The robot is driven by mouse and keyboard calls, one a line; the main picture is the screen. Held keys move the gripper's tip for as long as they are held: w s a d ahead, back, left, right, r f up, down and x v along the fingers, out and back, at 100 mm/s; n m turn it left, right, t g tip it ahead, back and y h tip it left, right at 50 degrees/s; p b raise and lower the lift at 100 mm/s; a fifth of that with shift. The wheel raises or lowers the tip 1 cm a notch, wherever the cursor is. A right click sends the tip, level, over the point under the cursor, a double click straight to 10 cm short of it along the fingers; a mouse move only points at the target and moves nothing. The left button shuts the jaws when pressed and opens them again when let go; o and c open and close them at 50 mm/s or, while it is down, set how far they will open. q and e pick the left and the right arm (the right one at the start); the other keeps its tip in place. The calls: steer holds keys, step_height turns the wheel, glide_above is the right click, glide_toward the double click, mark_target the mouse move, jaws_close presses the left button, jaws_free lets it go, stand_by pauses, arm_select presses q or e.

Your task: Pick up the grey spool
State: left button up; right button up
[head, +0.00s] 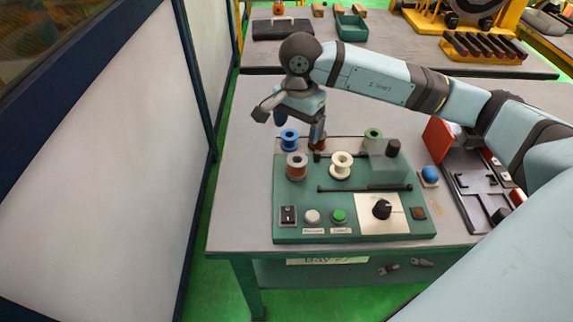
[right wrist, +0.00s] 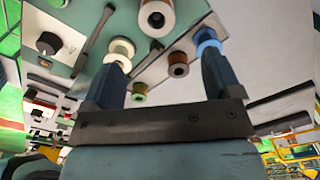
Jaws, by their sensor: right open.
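Several spools stand on the green panel (head: 278,208). They are a blue spool (head: 289,134), a cream spool (head: 341,168), a green spool (head: 374,135), and a copper-wound spool (head: 297,170) with a pale flange at the front left. A second copper-brown spool (right wrist: 179,58) with a dull flange shows in the right wrist view, between the lines of my fingers. Which one is the grey spool I cannot tell for certain. My right gripper (right wrist: 163,60) is open and empty, pointing down over the back left of the panel. In the head view a finger partly hides the second copper-brown spool. My left gripper is out of view.
The panel also carries a black knob (head: 381,208), a green button (head: 339,215), a rocker switch (head: 288,214) and low dark rods. A red-and-grey fixture (head: 438,139) and a blue dome (head: 430,172) stand to the right. The grey table (head: 240,150) is clear to the left.

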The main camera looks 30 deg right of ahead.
glide_above(297, 163)
step_height(297, 163, down, 6)
steer(key=shift+w+d+r, duration=0.15)
steer(key=shift+r, duration=0.05)
steer(key=f, duration=0.2)
steer(key=f+p, duration=0.1)
steer(key=f, duration=0.2)
steer(key=shift+s+f, duration=0.2)
steer(key=shift+f, duration=0.1)
steer(key=c, duration=1)
